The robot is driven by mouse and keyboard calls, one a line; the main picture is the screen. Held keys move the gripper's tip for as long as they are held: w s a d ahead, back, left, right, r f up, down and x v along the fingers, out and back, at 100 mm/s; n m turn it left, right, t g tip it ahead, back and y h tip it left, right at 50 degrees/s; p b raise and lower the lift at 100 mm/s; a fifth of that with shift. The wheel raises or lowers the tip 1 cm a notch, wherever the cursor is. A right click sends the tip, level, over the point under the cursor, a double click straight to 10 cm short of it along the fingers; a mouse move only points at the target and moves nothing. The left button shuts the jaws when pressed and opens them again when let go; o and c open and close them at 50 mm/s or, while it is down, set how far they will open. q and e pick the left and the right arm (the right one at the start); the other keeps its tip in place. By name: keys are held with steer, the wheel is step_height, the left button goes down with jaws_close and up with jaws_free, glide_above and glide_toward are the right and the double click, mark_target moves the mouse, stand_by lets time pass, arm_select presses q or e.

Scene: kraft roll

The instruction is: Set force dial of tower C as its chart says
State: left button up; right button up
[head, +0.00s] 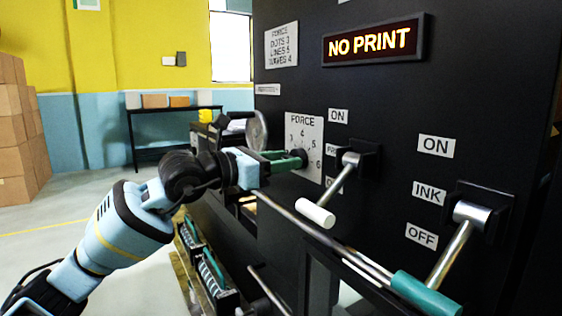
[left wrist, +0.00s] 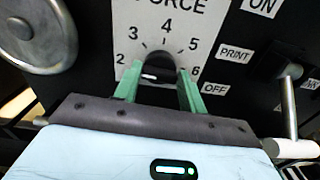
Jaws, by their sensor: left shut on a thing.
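The force dial's dark knob (left wrist: 158,66) sits on a white plate (head: 303,133) headed FORCE, numbered 2 to 6 in the left wrist view. My left gripper (head: 297,158) is shut on the knob, with one green finger on each side in the left wrist view (left wrist: 158,84). A pale mark shows low on the knob; which number the knob points at I cannot tell. The chart (head: 281,45) above reads FORCE, DOTS 3, LINES 5, WAVES 4. My right gripper is not in view.
A lit sign (head: 375,41) reads NO PRINT. A print lever with a white handle (head: 315,213) and an ink lever with a green handle (head: 425,295) jut out right of the dial. A metal handwheel (left wrist: 36,30) is close on the left. Open floor lies left.

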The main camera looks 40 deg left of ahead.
arm_select(q)
steer(key=m+b, duration=0.1)
steer(key=m, duration=0.7)
steer(key=m+b, duration=0.2)
steer(key=m, duration=0.7)
steer(key=shift+d+f, duration=0.15)
steer(key=shift+f, duration=0.05)
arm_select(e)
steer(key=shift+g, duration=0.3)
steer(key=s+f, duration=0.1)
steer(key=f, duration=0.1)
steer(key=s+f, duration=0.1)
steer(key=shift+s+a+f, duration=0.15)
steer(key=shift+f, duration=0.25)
arm_select(q)
steer(key=o, duration=1)
steer(key=shift+s, duration=0.1)
